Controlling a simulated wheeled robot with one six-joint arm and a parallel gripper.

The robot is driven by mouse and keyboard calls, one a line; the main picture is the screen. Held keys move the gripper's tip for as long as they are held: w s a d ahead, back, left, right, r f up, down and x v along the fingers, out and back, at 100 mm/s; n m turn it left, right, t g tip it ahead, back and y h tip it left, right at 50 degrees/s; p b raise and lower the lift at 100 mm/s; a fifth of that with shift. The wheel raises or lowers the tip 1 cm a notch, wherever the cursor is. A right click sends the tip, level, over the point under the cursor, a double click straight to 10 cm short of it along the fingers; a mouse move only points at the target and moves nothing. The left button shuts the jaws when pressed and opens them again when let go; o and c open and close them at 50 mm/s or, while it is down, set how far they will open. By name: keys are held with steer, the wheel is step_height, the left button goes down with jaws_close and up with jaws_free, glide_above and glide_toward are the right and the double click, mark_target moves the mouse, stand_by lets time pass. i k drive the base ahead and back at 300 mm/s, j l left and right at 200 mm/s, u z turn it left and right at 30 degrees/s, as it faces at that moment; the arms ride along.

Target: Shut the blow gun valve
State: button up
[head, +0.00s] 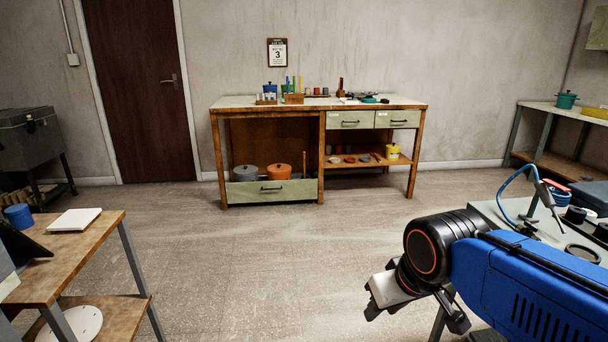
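A blue hose (504,190) curves over the table at the right edge. It runs to a dark, slim tool with a pale tip (543,192) that looks like the blow gun. This is small and partly crowded by other items, so I cannot make out its valve or the valve's position. My gripper (378,303) hangs in the lower right, over the floor, left of that table and well apart from the hose. Its fingers are seen from an awkward angle, and whether they are apart does not show. I see nothing held in it.
The right-hand table (484,209) carries a blue basket, dark round parts and a red item; my blue arm hides its near part. A wooden workbench (318,104) stands at the back wall. A wooden table (98,226) is at left. The middle floor is clear.

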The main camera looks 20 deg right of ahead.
mark_target(529, 226)
steer(key=i+j+z, duration=0.1)
steer(key=z, duration=0.4)
steer(key=i+j+z, duration=0.2)
steer(key=z, duration=0.25)
steer(key=i+j+z, duration=0.15)
steer(key=z, duration=0.35)
steer(key=j+z, duration=0.45)
steer(key=i+j+z, duration=0.15)
steer(key=j+z, duration=0.8)
steer(key=j, duration=0.2)
steer(key=l+u, duration=0.25)
steer(key=l, duration=0.15)
steer(key=k+l+u, duration=0.2)
steer(key=l, duration=0.2)
steer(key=k+l+u, duration=0.1)
steer(key=l+u, duration=0.15)
steer(key=l, duration=0.15)
